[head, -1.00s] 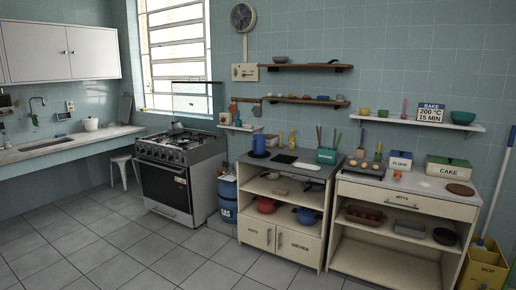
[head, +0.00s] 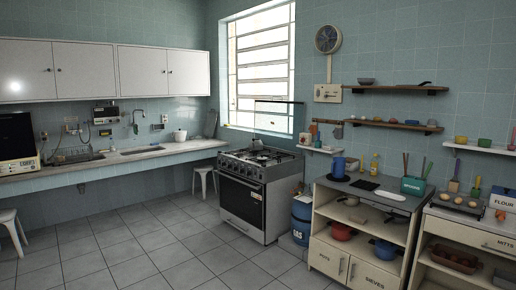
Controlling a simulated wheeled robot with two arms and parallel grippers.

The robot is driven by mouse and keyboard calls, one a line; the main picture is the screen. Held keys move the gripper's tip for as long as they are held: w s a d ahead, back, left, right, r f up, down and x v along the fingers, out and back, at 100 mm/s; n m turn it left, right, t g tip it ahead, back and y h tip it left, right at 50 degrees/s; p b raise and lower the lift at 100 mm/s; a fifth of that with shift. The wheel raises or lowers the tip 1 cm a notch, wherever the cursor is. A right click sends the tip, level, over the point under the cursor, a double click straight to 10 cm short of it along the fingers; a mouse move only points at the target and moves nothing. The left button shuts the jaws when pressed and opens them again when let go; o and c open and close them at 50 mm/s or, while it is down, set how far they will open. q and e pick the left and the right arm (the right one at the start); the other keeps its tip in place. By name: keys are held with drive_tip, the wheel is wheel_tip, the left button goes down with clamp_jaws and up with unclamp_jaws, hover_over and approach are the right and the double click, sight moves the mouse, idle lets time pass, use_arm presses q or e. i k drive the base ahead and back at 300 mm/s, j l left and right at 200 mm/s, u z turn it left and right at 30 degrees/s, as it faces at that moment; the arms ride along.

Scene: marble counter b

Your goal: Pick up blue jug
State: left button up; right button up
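Neither of my grippers is in view.
A dark stove (head: 247,190) stands left of the cabinet, with a blue container (head: 302,220) on the floor between them. The tiled floor (head: 150,245) in front is clear.

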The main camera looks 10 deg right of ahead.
sight(338, 164)
drive_tip(key=i+l, duration=0.25)
drive_tip(key=l, duration=0.15)
drive_tip(key=i+l+u, duration=0.1)
drive_tip(key=i+l, duration=0.15)
drive_tip(key=l, duration=0.15)
drive_tip(key=i+l, duration=0.25)
drive_tip(key=l, duration=0.15)
drive_tip(key=i+l, duration=0.25)
drive_tip(key=l, duration=0.15)
drive_tip(key=i+l+u, duration=0.1)
drive_tip(key=l, duration=0.3)
drive_tip(key=i+l, duration=0.35)
drive_tip(key=i+l+u, duration=0.1)
drive_tip(key=l, duration=0.45)
drive_tip(key=i+l, duration=0.3)
drive_tip(key=l, duration=0.15)
